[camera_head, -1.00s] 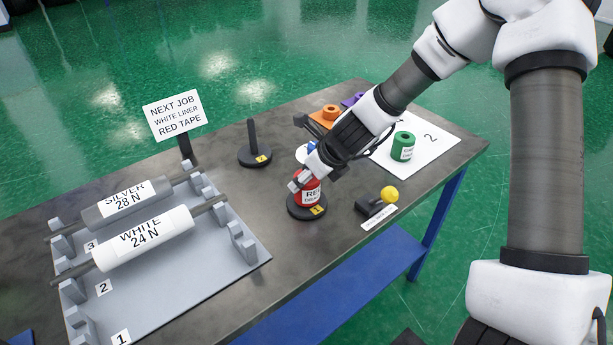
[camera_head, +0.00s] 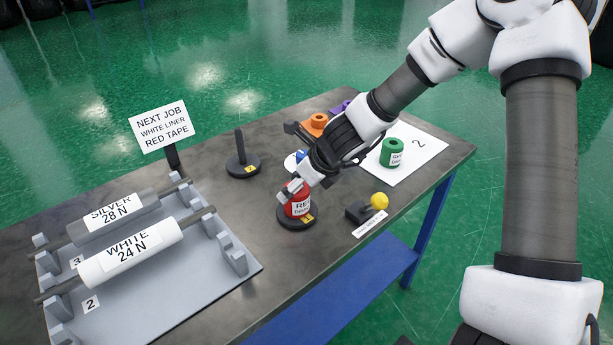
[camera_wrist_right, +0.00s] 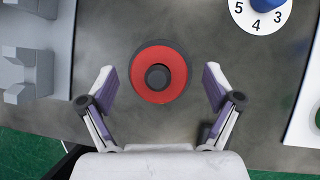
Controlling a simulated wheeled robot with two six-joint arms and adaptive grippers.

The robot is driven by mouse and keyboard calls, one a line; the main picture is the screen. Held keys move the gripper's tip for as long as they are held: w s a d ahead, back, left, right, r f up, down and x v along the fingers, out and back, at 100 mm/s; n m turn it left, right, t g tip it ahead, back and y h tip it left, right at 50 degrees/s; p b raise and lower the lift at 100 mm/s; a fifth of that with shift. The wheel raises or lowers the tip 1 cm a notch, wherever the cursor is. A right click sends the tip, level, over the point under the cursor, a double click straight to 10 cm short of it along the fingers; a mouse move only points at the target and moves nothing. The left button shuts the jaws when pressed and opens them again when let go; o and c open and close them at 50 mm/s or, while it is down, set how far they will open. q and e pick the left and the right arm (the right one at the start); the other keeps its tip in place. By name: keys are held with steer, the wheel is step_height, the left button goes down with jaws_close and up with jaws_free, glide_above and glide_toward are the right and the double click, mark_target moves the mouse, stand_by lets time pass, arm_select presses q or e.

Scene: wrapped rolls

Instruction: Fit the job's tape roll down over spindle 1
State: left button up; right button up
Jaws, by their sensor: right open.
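The red tape roll (camera_head: 299,209) sits upright around spindle 1, low on its round dark base (camera_head: 290,224). In the right wrist view the red roll (camera_wrist_right: 158,97) is a ring around the dark post (camera_wrist_right: 158,77), with the base rim showing behind it. My right gripper (camera_wrist_right: 159,85) is open, with one finger on each side of the roll and a gap to each. In the head view my right gripper (camera_head: 291,190) is just at the roll's top and partly hides it. My left gripper is not in view.
Spindle 2 (camera_head: 240,152) stands empty behind. A sign (camera_head: 161,127) reads white liner, red tape. A rack (camera_head: 200,293) at left holds silver and white rolls. A yellow-knobbed device (camera_head: 379,201) is right of spindle 1. A green roll (camera_head: 391,153) stands on a white sheet.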

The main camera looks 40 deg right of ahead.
steer(key=a+v, duration=0.1)
steer(key=v, duration=0.5)
steer(key=shift+d, duration=0.45)
steer(key=shift+s, duration=0.1)
